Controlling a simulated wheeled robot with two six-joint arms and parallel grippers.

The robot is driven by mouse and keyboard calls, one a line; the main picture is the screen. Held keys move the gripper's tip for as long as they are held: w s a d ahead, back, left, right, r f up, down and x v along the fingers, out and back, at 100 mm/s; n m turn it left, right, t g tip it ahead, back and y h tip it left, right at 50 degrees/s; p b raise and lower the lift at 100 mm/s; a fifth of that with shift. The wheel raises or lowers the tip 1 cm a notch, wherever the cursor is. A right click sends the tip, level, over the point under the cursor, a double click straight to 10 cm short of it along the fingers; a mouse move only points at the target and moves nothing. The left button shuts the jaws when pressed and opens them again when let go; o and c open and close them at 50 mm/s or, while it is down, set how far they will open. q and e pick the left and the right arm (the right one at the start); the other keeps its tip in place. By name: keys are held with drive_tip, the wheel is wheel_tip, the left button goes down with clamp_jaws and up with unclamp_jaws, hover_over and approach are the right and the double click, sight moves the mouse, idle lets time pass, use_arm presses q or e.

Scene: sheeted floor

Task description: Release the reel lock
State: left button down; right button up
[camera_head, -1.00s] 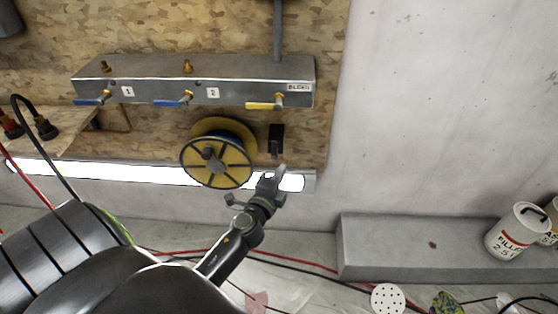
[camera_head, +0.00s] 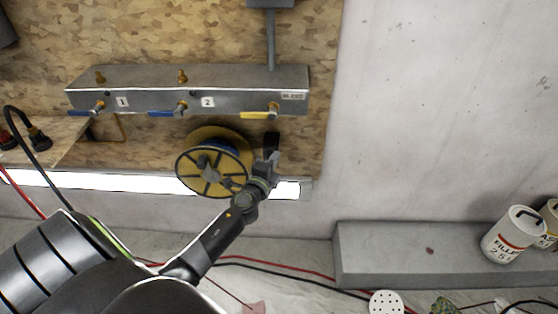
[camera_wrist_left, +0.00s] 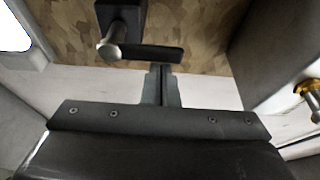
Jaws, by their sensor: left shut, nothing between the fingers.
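The reel (camera_head: 212,176) has a yellow face with dark spokes and hangs in front of the chipboard wall. The reel lock (camera_head: 271,141) is a dark fitting on the board just right of the reel. In the left wrist view it is a black plate with a silver pivot (camera_wrist_left: 110,42) and a black handle (camera_wrist_left: 152,53) pointing right. My left gripper (camera_head: 273,160) is just below the lock. In the wrist view its fingertips (camera_wrist_left: 160,70) are together and empty at the handle's lower edge; I cannot tell whether they touch. My right gripper is out of view.
A grey manifold (camera_head: 190,88) with two blue-handled valves and one yellow-handled valve (camera_head: 258,114) is above the reel. A bright light strip (camera_head: 140,182) runs below. A grey ledge (camera_head: 400,250) with cans (camera_head: 514,236) is at right. Cables cross the sheeted floor.

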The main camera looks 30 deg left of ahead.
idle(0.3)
use_arm(q)
drive_tip(key=shift+s+a+n+b, duration=0.1)
drive_tip(key=shift+n+b, duration=0.3)
drive_tip(key=shift+b, duration=0.35)
